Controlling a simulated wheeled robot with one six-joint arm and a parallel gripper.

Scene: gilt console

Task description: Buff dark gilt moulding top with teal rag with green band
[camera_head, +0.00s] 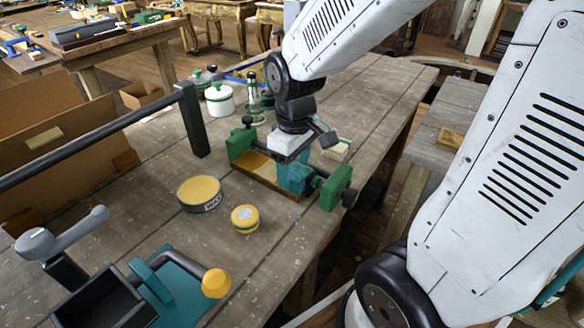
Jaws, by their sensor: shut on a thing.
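The dark gilt moulding (266,174) lies clamped between two green clamp blocks, the left one (242,143) and the right one (337,187), on the wooden bench. My gripper (292,158) points down over the moulding's right part. It is shut on a teal rag (293,177), which hangs down at the moulding. I cannot tell if the rag touches the top. The gripper hides part of the rag and the moulding's far right side; the green band is not clear.
A wax tin (200,193) and a small yellow-topped pot (245,218) stand on the workbench (130,205) in front. White jars (219,98) and a glass bottle (254,98) stand behind. A dark rail (193,118) is at left; a teal-based tool (170,290) is in front.

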